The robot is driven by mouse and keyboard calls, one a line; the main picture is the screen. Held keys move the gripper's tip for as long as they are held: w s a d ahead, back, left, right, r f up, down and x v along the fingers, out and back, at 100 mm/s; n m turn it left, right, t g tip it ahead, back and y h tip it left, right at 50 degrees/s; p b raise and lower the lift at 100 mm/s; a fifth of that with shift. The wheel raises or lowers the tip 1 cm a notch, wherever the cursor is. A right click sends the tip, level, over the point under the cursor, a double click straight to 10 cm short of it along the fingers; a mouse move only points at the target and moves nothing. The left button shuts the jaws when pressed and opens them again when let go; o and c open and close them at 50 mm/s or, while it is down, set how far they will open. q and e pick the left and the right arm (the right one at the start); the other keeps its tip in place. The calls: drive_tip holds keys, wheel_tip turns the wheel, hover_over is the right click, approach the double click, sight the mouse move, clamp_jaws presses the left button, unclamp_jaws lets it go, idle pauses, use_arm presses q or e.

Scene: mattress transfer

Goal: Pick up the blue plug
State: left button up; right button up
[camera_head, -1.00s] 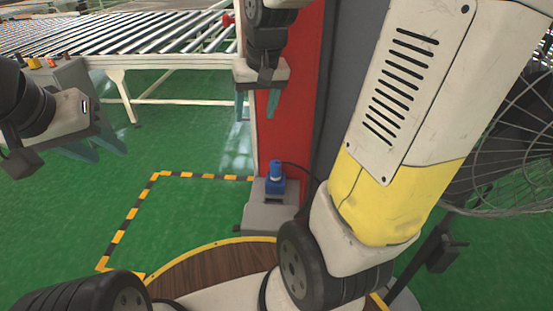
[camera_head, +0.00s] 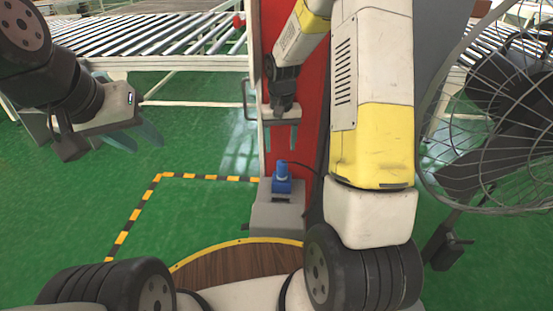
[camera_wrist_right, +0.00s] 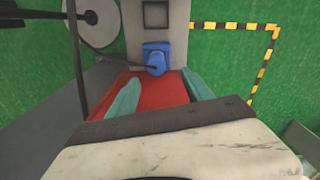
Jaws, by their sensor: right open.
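The blue plug (camera_head: 282,180) stands upright on a grey box (camera_head: 277,216) at the foot of the red column, with a dark cable running from it. It also shows in the right wrist view (camera_wrist_right: 155,57), just beyond the fingertips. My right gripper (camera_head: 281,148) is open and empty above the plug, pointing down. In the right wrist view its teal fingers (camera_wrist_right: 157,82) are spread apart with the plug ahead between their lines, not touching. My left gripper (camera_head: 148,134) hangs at the upper left, away from the plug; its finger spacing is unclear.
The red column (camera_head: 304,100) stands right behind the box. A caged fan (camera_head: 500,130) is at the right. A roller conveyor (camera_head: 150,35) lies at the back. Yellow-black tape (camera_head: 130,222) marks the green floor, which is clear at left of the box.

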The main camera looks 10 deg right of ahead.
sight(282, 162)
drive_tip(key=shift+w+d+f, duration=0.1)
drive_tip(key=shift+w+f, duration=0.05)
drive_tip(key=shift+f, duration=0.75)
drive_tip(key=f, duration=0.7)
drive_tip(key=shift+d+f, duration=0.2)
drive_tip(key=shift+d, duration=0.05)
clamp_jaws()
